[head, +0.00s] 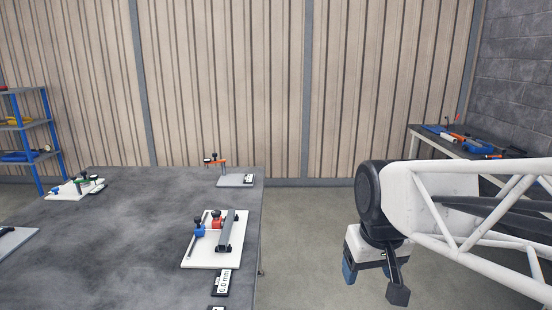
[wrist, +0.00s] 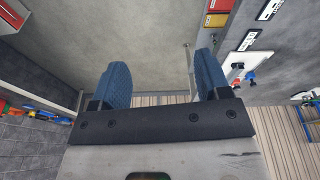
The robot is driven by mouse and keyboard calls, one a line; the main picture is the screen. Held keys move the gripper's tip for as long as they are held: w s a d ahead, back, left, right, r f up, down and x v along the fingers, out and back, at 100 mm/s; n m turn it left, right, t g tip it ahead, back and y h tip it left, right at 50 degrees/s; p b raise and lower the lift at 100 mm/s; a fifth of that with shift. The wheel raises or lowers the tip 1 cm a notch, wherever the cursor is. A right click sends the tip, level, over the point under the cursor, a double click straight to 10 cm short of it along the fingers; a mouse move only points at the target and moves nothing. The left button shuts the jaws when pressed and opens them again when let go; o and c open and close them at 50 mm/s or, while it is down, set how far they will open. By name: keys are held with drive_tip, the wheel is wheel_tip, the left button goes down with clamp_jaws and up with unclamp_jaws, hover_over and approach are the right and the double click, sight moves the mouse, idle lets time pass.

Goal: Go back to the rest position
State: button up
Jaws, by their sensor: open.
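My gripper (head: 368,272) hangs off the right side of the grey table, over open floor, pointing down. In the wrist view its two blue-padded fingers (wrist: 162,78) stand wide apart with only floor and the distant wall between them. Nothing is held. The grey table (head: 120,260) fills the lower left of the head view. Its nearest white board (head: 206,255), with a blue clamp, a red clamp and a dark grey bar (head: 231,230), lies well left of my gripper, apart from it.
Another board (head: 235,181) with a small fixture sits at the table's far right corner, and one (head: 68,190) at the left. A workbench (head: 450,147) with tools stands at the back right. A blue shelf (head: 40,130) stands at the left. Floor around my gripper is clear.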

drive_tip(key=s+d+f+m, duration=0.1)
drive_tip(key=s+f, duration=0.3)
drive_tip(key=s, duration=0.4)
drive_tip(key=shift+s+d+m, duration=0.3)
drive_tip(key=shift+d, duration=0.15)
drive_tip(key=shift+w, duration=0.1)
idle(4.7)
